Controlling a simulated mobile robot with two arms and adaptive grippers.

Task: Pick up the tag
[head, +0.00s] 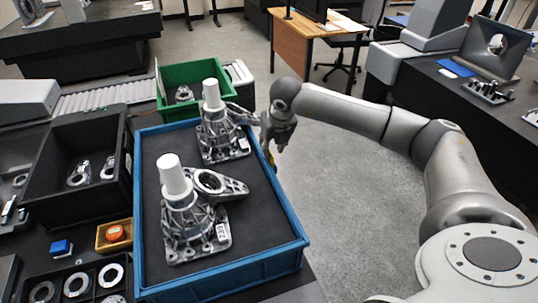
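My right gripper (272,146) points down at the right rim of the blue tray (292,214), beside the far metal casting. A small yellow piece (270,159) shows at its fingertips; it may be the tag, but it is too small to tell, and I cannot see whether the fingers are shut on it. Two metal castings with white cylinders stand in the tray: a far one (222,136) and a near one (190,218). Each has a small white label on its base. My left gripper is out of view.
A green bin (201,72) stands behind the tray. A black bin (96,127) with metal parts is at its left. Open floor lies right of the tray.

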